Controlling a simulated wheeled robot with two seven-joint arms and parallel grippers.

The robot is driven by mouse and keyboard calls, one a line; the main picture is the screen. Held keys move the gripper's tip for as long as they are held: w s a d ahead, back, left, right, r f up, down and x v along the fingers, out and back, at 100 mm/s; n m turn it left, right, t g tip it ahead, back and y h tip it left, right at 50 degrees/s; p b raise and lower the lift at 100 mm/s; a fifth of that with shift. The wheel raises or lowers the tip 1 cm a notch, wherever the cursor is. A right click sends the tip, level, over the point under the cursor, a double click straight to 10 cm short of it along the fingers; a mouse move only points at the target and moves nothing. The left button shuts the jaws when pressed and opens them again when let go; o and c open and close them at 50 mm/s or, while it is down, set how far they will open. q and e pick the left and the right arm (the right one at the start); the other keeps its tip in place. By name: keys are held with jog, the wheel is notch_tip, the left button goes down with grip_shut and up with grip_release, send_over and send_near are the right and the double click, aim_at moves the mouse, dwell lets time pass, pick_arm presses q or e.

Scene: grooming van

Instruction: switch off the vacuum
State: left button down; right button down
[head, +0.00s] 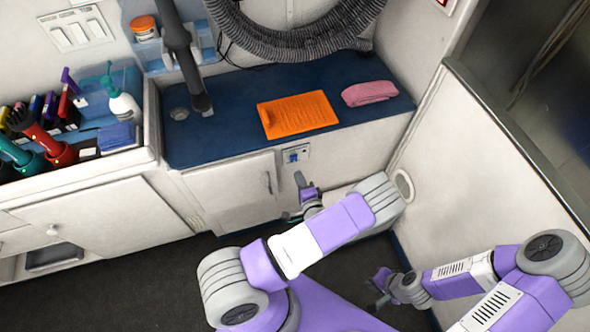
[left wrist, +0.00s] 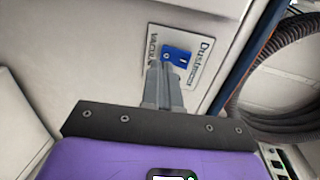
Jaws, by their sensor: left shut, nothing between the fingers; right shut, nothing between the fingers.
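The vacuum switch is a blue rocker (head: 293,157) on a pale labelled plate (head: 303,150) on the cabinet front, below the blue counter. In the left wrist view the blue rocker (left wrist: 177,56) sits on the plate (left wrist: 203,73), whose lettering is partly readable as "Dust" and "Vacu". My left gripper (head: 299,177) is shut and empty, just below the plate in the head view. In the left wrist view its fingers (left wrist: 160,72) overlap the rocker's lower left edge; I cannot tell whether they touch it. My right gripper (head: 375,287) is shut and empty, low over the floor at right.
A grey ribbed hose (head: 300,45) hangs above the counter (head: 225,125). A cabinet door handle (head: 268,182) is left of my left gripper. A white side wall (head: 460,170) stands at right.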

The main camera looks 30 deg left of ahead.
pick_arm(q)
jog(key=s+d+f+p, duration=0.1)
jog(key=s+d, duration=0.5)
jog(key=d, duration=0.1)
jog(key=shift+s+f, duration=0.2)
jog(key=shift+f, duration=0.1)
